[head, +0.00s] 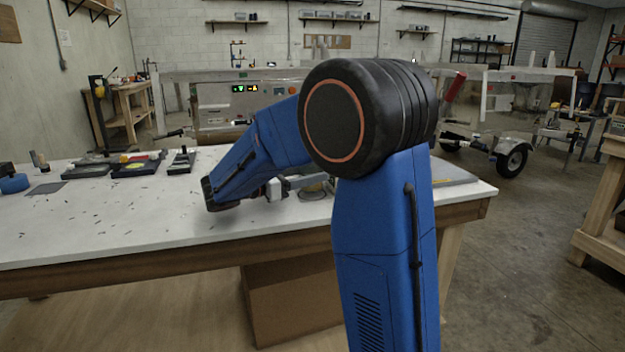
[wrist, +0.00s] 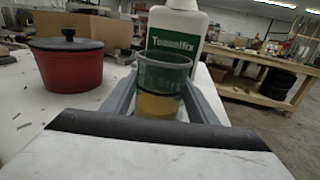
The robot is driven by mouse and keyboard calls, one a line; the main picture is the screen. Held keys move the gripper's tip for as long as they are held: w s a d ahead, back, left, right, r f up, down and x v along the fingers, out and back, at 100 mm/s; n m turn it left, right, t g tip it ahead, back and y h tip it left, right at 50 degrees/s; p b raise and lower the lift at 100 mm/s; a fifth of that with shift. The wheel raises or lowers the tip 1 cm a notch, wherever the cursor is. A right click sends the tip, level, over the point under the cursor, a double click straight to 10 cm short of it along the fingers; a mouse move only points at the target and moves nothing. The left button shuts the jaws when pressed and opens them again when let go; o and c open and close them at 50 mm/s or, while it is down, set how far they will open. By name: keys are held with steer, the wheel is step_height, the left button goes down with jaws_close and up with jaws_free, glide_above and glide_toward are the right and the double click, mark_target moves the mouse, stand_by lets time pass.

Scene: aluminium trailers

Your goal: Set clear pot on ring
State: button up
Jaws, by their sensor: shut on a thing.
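The clear pot (wrist: 163,76) is a see-through cup with a greenish upper part and amber contents low down. In the wrist view it stands upright between the two grey fingers of my gripper (wrist: 160,92), which is shut on it. In the head view my gripper (head: 303,182) is low over the right part of the white table, partly hidden by my blue arm.
A red pot with a dark lid (wrist: 68,65) is at the left.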

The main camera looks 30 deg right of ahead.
steer(key=shift+f, duration=0.65)
steer(key=shift+d+f, duration=0.15)
steer(key=shift+d, duration=0.05)
steer(key=shift+f, duration=0.15)
steer(key=o, duration=1.3)
steer(key=shift+c, duration=0.2)
steer(key=shift+a, duration=0.15)
steer(key=a, duration=1.1)
steer(key=shift+w+a, duration=0.3)
steer(key=shift+a, duration=0.05)
steer(key=shift+s, duration=0.1)
